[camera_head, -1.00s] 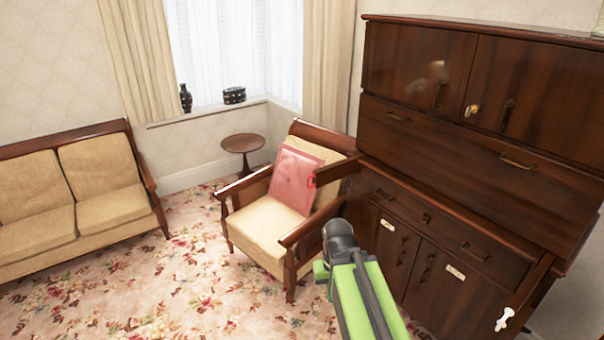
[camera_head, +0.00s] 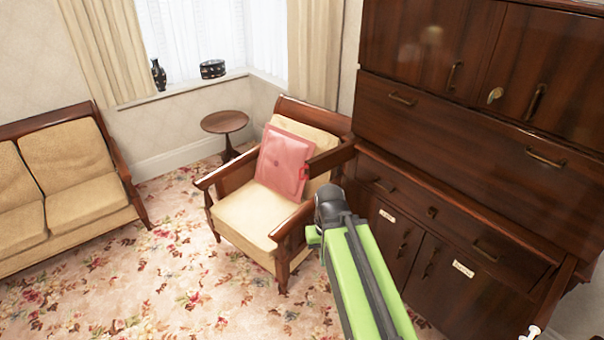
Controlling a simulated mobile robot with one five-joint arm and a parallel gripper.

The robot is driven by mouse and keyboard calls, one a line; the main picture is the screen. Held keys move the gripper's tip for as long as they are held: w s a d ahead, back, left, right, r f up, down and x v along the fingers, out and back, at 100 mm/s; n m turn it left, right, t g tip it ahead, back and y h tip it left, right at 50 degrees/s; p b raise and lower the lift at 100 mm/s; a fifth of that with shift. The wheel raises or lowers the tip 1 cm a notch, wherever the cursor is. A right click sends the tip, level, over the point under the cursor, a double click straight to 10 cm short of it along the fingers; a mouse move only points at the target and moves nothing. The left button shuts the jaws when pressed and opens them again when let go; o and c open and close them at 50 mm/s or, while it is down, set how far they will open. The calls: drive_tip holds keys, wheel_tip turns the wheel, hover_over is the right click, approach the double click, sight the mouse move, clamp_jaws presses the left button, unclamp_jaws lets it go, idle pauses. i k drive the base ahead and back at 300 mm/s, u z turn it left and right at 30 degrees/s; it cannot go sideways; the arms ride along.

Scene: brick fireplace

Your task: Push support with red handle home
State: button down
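The wooden support (camera_head: 332,159) sticks out from the left part of the dark cabinet, below its drop-front panel. Its small red handle (camera_head: 305,173) is at the free end, in front of the pink cushion. My gripper (camera_head: 330,203) is the dark grey end of my green arm. In the picture it is below and slightly right of the red handle, apart from it. Its fingers cannot be made out, and nothing is seen held in it.
The dark wooden cabinet (camera_head: 470,130) fills the right side. An armchair (camera_head: 262,215) with a pink cushion (camera_head: 284,162) stands close to the support. A round side table (camera_head: 224,122) and a sofa (camera_head: 65,165) are further left. Flowered carpet (camera_head: 150,270) is open at lower left.

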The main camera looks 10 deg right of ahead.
sight(316, 165)
drive_tip(key=u, duration=1.4)
drive_tip(key=i, duration=0.6)
drive_tip(key=u, duration=0.2)
